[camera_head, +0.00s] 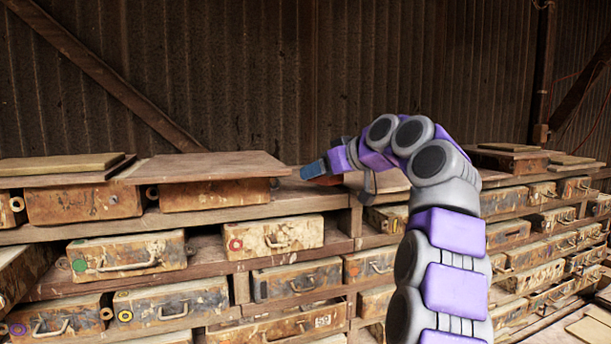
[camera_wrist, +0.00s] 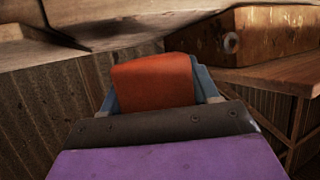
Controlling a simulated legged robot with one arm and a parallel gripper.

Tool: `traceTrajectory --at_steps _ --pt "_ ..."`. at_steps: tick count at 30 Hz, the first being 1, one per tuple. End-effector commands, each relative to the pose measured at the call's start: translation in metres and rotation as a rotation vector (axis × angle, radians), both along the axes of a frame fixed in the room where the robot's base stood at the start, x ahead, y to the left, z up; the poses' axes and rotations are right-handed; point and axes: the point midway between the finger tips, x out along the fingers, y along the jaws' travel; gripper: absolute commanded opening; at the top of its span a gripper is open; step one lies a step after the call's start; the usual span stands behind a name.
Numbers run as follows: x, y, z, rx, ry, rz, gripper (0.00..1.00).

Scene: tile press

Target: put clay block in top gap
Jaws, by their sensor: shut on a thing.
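An orange-red clay block (camera_wrist: 153,82) sits between the blue fingers of my gripper (camera_wrist: 155,88) in the wrist view. My gripper (camera_head: 313,171) is shut on it, and a small reddish part of the block (camera_head: 326,181) shows under the blue finger in the head view. My gripper is at top-shelf height, to the right of a worn brown box (camera_head: 213,195) under a flat board (camera_head: 207,167). I cannot tell whether the block touches the shelf. Which opening is the top gap is not clear; bare shelf (camera_head: 296,197) shows right of the box.
Lower shelves hold several drawer-like boxes with handles, such as one with a red ring (camera_head: 275,237). A corrugated wall (camera_head: 250,70) rises behind. My arm hides part of the shelving.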

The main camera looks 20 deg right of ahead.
Motion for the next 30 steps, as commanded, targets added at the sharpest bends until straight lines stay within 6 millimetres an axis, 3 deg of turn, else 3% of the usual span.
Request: traceTrajectory --at_steps 16,25,30 --pt "0.087 -0.001 0.0 -0.003 -0.001 -0.002 0.2" --pt "0.1 -0.003 -0.007 -0.002 -0.006 -0.002 0.2" --pt "0.1 -0.003 -0.023 0.0 -0.004 -0.001 0.2"
